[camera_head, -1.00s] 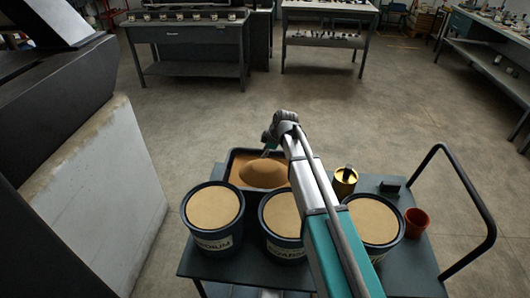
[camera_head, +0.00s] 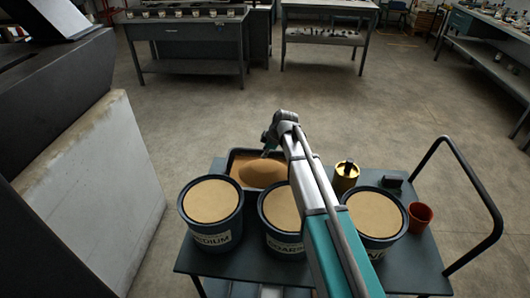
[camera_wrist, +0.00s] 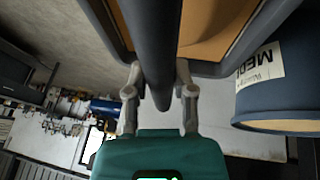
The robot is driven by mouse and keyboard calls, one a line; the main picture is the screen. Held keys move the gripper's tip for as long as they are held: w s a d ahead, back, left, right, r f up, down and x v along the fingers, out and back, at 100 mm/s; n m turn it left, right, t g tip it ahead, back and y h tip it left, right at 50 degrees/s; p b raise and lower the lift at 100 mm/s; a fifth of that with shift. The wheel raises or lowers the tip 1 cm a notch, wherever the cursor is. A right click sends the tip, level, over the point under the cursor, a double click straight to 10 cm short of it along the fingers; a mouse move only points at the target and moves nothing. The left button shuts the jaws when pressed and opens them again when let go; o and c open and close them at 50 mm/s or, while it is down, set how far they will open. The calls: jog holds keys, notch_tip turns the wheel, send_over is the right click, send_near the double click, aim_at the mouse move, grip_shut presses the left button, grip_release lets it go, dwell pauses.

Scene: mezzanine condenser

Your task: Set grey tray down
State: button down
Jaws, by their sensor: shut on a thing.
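The grey tray (camera_head: 232,163) shows behind the buckets at the far side of the trolley, holding a mound of brown sand (camera_head: 262,174). I cannot tell whether its underside touches the trolley top. My gripper (camera_head: 268,150) is at the tray's far edge, partly hidden by my arm. In the wrist view my gripper (camera_wrist: 159,88) has its two fingers on either side of a dark bar, which looks like the tray's handle. The tray's dark rim (camera_wrist: 108,30) and brown inside show beyond it.
The trolley (camera_head: 200,263) carries a medium bucket (camera_head: 215,240), a coarse bucket (camera_head: 285,243) and another sand-filled bucket (camera_head: 375,240). A brass pot (camera_head: 346,178), a dark block (camera_head: 393,182) and a reddish cup (camera_head: 420,216) stand at the right. A pale wall block (camera_head: 95,190) is left; floor beyond is open.

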dwell(0.3)
jog(key=shift+c, duration=2.3)
grip_release()
jog(key=shift+s, duration=0.1)
jog(key=shift+r, duration=0.15)
jog(key=p+v, duration=1)
jog(key=v, duration=0.1)
jog(key=shift+d+r+p, duration=0.2)
jog(key=shift+r+p, duration=0.05)
jog(key=shift+p, duration=0.15)
jog(key=shift+s, duration=0.1)
jog(key=shift+s, duration=0.1)
jog(key=s+d+f+m+g+h, duration=0.1)
jog(key=s+d+m+h, duration=0.1)
jog(key=s+d+m, duration=0.7)
jog(key=s+d+m+g+h, duration=0.1)
jog(key=s+d+m+h, duration=0.1)
jog(key=s+d+m, duration=0.7)
jog(key=s+d, duration=0.1)
jog(key=s, duration=0.4)
jog(key=shift+s+f, duration=0.2)
jog(key=shift+f, duration=0.15)
